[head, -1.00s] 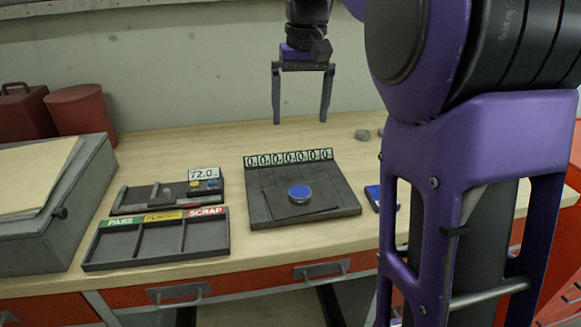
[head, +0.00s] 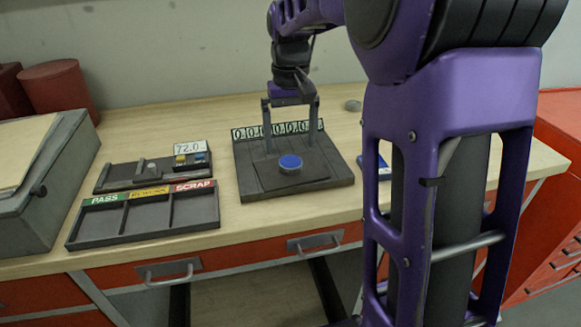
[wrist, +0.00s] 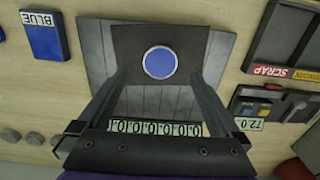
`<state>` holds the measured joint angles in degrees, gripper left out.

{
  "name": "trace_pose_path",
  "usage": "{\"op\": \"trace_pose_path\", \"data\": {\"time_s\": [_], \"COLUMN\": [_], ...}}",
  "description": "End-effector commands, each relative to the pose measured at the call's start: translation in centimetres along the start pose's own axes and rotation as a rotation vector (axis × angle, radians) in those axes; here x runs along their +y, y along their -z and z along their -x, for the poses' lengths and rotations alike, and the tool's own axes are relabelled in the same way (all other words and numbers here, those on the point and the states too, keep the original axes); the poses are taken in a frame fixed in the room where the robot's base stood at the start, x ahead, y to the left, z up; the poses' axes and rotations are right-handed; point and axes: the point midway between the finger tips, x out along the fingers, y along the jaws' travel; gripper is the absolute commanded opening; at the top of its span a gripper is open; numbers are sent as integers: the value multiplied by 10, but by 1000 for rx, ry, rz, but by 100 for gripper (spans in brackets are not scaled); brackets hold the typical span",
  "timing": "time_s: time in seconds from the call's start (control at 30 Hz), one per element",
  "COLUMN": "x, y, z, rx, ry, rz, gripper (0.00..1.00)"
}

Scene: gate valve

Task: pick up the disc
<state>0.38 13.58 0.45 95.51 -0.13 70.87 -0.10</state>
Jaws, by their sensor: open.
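The disc (head: 290,163) is round with a blue top and a silver rim. It lies flat on a dark square plate on the dark grey slatted stand (head: 335,180), and also shows in the wrist view (wrist: 160,62). My gripper (head: 291,148) is open and empty, pointing down above the stand, in front of the row of number tiles (head: 250,132). In the wrist view its two fingers (wrist: 160,72) reach to either side of the disc, apart from it. The exact height above the disc is hard to tell.
Left of the stand are a tray marked PASS, a yellow label and SCRAP (head: 145,215), and a gauge with a 72.0 display (head: 190,147). A blue box (head: 375,166) lies to the right. A grey case (head: 45,175) stands far left.

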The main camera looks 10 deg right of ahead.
Motion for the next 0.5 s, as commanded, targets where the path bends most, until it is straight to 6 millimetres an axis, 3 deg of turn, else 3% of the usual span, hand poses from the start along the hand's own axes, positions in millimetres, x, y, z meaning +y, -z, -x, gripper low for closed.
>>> {"op": "trace_pose_path", "data": {"time_s": [0.23,0.5], "x": [0,0], "y": [-1,-1], "z": [-39,-49], "rx": [-4,0], "ry": [0,0], "rz": [0,0], "gripper": [100,100]}}
